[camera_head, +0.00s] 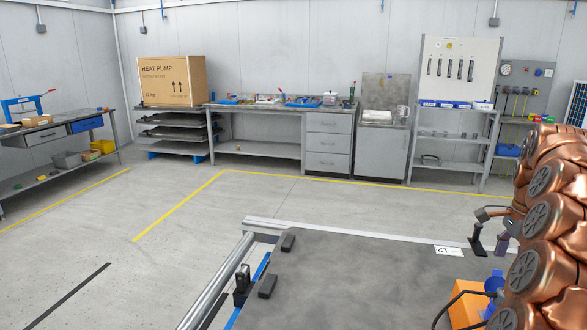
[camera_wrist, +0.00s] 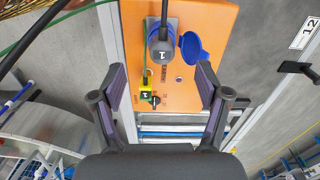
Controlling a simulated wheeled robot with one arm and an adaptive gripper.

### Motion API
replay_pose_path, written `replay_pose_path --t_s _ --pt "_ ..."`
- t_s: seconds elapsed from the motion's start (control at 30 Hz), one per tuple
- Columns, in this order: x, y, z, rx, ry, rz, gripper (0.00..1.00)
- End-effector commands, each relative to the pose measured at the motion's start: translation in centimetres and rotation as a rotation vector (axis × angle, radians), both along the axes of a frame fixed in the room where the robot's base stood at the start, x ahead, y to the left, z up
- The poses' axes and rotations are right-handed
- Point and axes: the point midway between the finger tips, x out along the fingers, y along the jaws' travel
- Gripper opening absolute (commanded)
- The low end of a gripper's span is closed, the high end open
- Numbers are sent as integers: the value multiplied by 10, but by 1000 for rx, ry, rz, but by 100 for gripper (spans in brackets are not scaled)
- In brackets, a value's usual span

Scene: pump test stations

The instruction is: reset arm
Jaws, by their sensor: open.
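My gripper (camera_wrist: 161,84) is open in the wrist view, with its two dark fingers wide apart and nothing between the pads. Beyond the fingertips is an orange panel (camera_wrist: 211,22) with a grey plug (camera_wrist: 161,53) marked 1 in a socket and an open blue cap (camera_wrist: 193,46) beside it. A small yellow tag (camera_wrist: 146,86) marked 1 is below the plug. The fingers look apart from all of these; the exact gap is unclear. In the head view my copper-coloured arm fills the right edge, and the fingertips cannot be made out clearly.
The grey bench top (camera_head: 350,285) carries the orange box (camera_head: 466,308), two dark blocks and a label 12 (camera_head: 448,251). A black bracket (camera_head: 476,241) stands by the label. A heat pump carton (camera_head: 172,82) and workbenches line the far wall. The middle floor is clear.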

Motion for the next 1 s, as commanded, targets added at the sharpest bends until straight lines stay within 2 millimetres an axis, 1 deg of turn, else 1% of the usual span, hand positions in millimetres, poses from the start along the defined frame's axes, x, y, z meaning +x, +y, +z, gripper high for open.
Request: replay_pose_path --t_s 0.03,0.17,0.23,0.4,0.47,0.5,0.57,0.6,0.7,0.77,0.9,1.0 --pt "1 13 8 3 -2 49 75" --pt "2 51 20 13 -6 197 75" --pt "0 75 27 20 -6 292 75" --pt "-14 135 42 34 -1 531 75" --pt "-20 155 47 35 -4 613 75" --pt "-26 168 49 39 -1 667 75" --pt "-36 187 52 44 3 744 75" --pt "-43 199 54 46 5 796 75" --pt "-61 227 57 50 11 923 75" --pt "-74 243 58 54 17 996 75" --pt "-107 276 59 64 31 1159 75" --pt "-133 296 57 68 39 1272 75"
